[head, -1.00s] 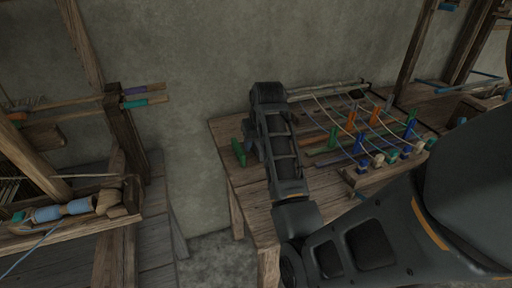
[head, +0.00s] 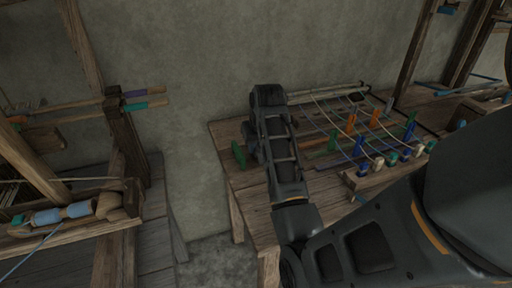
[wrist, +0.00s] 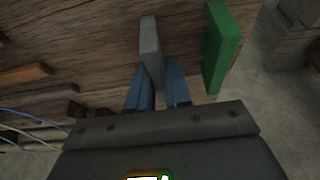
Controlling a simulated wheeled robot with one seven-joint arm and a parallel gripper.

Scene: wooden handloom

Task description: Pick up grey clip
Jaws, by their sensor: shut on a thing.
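The grey clip (wrist: 151,48) shows in the wrist view as a flat grey bar standing out between the blue fingertips of my gripper (wrist: 160,85). The gripper is shut on it, above the wooden table top. Whether the clip still touches the table, I cannot tell. A green clip (wrist: 221,50) is just to the right of it, apart from the fingers; the green clip also shows in the head view (head: 239,155). In the head view my arm hides the fingertips and the held clip.
The table (head: 247,195) holds a frame with stretched threads and several coloured clips to the right of my arm. A wooden loom part (head: 120,150) is at the left. The table's front left area is clear.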

